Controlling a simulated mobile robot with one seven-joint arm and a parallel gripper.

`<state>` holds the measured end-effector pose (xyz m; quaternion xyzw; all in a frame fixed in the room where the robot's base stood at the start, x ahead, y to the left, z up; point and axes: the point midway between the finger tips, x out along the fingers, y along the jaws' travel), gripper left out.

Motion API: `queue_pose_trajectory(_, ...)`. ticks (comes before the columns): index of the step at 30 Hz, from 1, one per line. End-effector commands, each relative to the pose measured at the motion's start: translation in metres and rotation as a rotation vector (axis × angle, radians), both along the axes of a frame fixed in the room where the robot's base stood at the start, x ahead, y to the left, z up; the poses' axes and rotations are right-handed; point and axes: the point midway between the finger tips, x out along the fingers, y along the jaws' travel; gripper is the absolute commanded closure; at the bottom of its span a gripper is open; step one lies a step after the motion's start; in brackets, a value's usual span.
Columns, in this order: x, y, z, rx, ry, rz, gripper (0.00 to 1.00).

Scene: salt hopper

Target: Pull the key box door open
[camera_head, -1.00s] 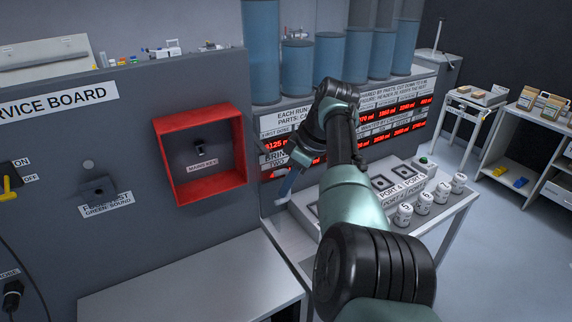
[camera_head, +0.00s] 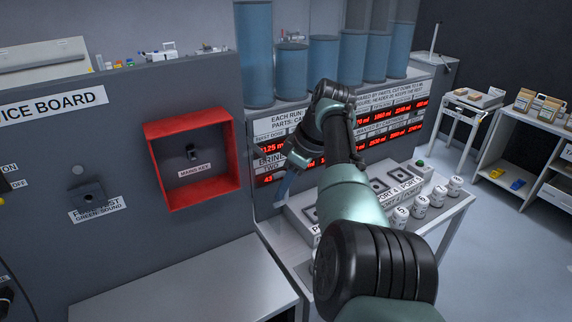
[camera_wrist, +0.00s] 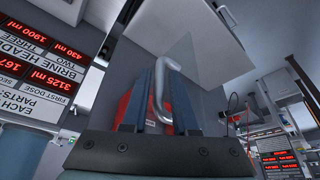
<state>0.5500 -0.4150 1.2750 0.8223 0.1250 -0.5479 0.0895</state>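The key box (camera_head: 153,165) is red and fixed to the grey board in the head view. The mains key (camera_head: 192,152) shows inside it above a white label. A see-through pane (camera_wrist: 195,62) in the wrist view looks like its door. A pale curved handle (camera_wrist: 157,88) shows between my two dark blue fingers. My gripper (camera_head: 283,186) is right of the box in the head view, and in the wrist view my gripper (camera_wrist: 160,95) points toward the handle. I cannot tell whether the fingers press on the handle.
A grey bench (camera_head: 190,283) stands below the box. Right of the board, a table carries several ports and white jars (camera_head: 421,205). Tall blue cylinders (camera_head: 257,70) stand above the red-digit displays. Open floor (camera_head: 510,235) lies at the right.

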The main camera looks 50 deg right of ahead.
Motion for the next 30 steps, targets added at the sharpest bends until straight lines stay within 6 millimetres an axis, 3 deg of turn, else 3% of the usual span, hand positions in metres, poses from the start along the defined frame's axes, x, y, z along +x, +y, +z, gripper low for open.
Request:
queue_pose_trajectory(7, -0.001, -0.001, 0.001, -0.001, 0.000, 0.000, 0.73)
queue_pose_trajectory(11, -0.005, -0.003, 0.012, -0.004, -0.002, -0.001, 0.73)
queue_pose_trajectory(24, -0.039, -0.012, 0.096, -0.002, -0.002, -0.001, 0.73)
queue_pose_trajectory(30, -0.046, -0.014, 0.116, -0.001, 0.000, 0.000, 0.73)
